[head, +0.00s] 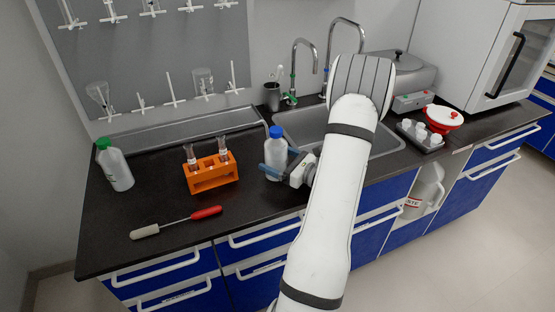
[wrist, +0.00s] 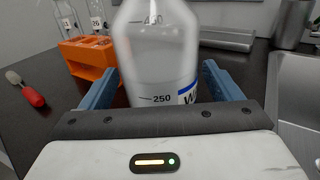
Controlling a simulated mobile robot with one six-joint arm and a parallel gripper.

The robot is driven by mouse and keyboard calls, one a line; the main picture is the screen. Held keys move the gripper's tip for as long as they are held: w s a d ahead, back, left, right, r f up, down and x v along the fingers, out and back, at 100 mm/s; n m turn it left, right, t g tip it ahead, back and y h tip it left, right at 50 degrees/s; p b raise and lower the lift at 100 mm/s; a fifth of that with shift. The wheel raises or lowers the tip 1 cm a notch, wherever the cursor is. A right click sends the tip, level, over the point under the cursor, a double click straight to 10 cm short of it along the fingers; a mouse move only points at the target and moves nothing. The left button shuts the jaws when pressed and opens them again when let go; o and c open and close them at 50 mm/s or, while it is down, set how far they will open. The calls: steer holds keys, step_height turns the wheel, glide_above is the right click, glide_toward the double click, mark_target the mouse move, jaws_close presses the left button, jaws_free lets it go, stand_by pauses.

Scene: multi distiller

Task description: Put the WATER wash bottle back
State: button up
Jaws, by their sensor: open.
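The wash bottle with a blue cap (head: 276,145) stands upright on the black bench, left of the sink. In the wrist view its clear body (wrist: 155,50) carries volume marks, and a blue-edged label shows a "W"; the rest of the label is turned out of sight. My gripper (head: 279,166) is open, with its blue fingers on either side of the bottle's lower body. In the wrist view the fingers (wrist: 160,82) flank the bottle, with a small gap at the right; contact on the left is unclear.
An orange rack (head: 213,181) with tubes stands left of the bottle. A green-capped bottle (head: 117,170) stands at the far left. A red-handled tool (head: 177,223) lies near the front edge. The sink (head: 300,125) is behind my arm. The bench between rack and green-capped bottle is clear.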

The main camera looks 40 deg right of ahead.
steer(key=shift+r, duration=0.1)
steer(key=shift+r, duration=0.2)
steer(key=b+v, duration=0.1)
steer(key=v, duration=1.1)
steer(key=shift+f, duration=0.1)
